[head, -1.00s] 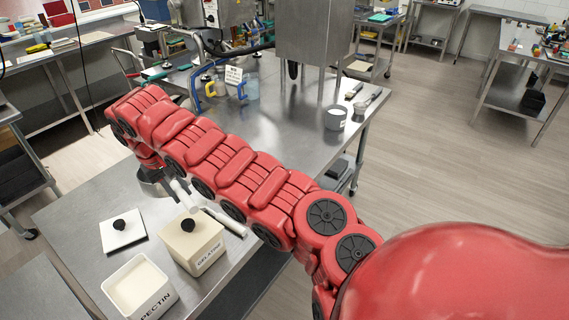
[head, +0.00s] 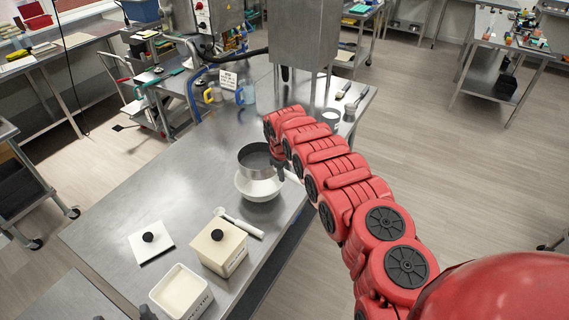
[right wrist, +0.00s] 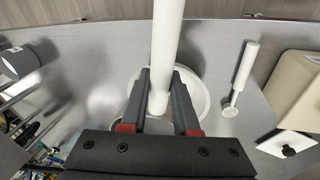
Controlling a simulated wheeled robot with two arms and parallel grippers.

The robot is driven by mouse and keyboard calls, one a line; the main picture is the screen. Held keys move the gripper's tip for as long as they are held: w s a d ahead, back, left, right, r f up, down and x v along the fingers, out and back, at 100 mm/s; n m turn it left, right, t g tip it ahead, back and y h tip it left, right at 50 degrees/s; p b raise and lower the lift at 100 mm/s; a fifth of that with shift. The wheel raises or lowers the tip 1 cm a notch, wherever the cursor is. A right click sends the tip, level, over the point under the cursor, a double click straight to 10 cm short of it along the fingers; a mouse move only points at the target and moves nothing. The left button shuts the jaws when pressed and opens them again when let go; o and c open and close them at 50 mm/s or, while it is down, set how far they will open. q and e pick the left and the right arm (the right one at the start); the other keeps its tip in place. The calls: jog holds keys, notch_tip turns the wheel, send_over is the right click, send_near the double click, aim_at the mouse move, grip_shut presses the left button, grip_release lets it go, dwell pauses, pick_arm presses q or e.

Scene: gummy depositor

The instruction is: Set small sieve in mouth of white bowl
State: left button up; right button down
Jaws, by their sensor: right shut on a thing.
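The small sieve (head: 256,157), a grey round pan with a pale rim, is over the white bowl (head: 259,190) on the steel table. Its lower part overlaps the bowl's mouth; I cannot tell whether it touches the bowl. My right gripper (head: 280,170) is at the sieve's right side. In the right wrist view, my right gripper (right wrist: 160,98) is shut on the sieve's white handle (right wrist: 167,45), with the bowl (right wrist: 200,92) below and behind it. Most of the sieve is hidden there by the gripper.
A white scoop (head: 240,223), a lidded gelatine bin (head: 220,250), an open bin of powder (head: 181,292) and a loose lid (head: 151,243) are at the near side of the table. A grey pot (head: 331,117) and brushes are far right. Table left of the bowl is clear.

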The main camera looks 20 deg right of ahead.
jog(key=shift+f, duration=0.3)
jog(key=s+a+b+x, duration=0.1)
jog(key=b+x, duration=0.4)
jog(key=x, duration=0.2)
jog(key=shift+f, duration=0.25)
jog(key=shift+s+a+r, duration=0.1)
jog(key=shift+a, duration=0.05)
jog(key=c, duration=0.6)
grip_release()
